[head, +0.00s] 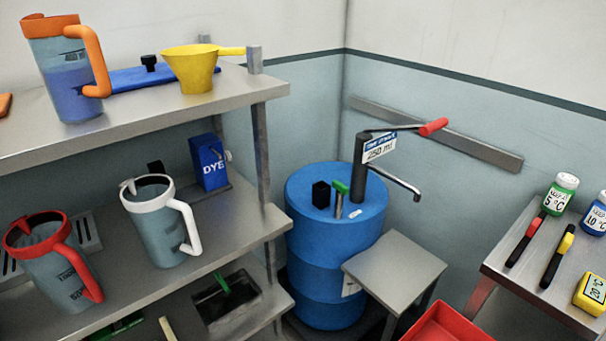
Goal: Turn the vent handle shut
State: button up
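A blue drum (332,245) stands in the corner of the room. On its lid is a small fitting with a green handle (341,188) on a metal stem, which looks like the vent handle. A black block (320,194) sits just left of it. I cannot tell from this angle whether the vent is open or shut. Right of the green handle rises a dark pump (361,165) with a label, a spout and a lever with a red grip (433,127). My gripper is not in view.
A small steel stand (395,268) and red tray (448,325) are before the drum. A right-hand table (530,290) holds bottles and thermometers.

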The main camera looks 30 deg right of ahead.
aim_at(342, 189)
jog(key=z, duration=1)
jog(key=i+l, duration=0.1)
jog(key=l, duration=0.15)
jog(key=i+l+u, duration=0.1)
jog(key=l, duration=0.2)
jog(key=i+l, duration=0.1)
jog(key=l, duration=0.2)
jog(key=i+j, duration=0.45)
jog(key=k+j+u, duration=0.05)
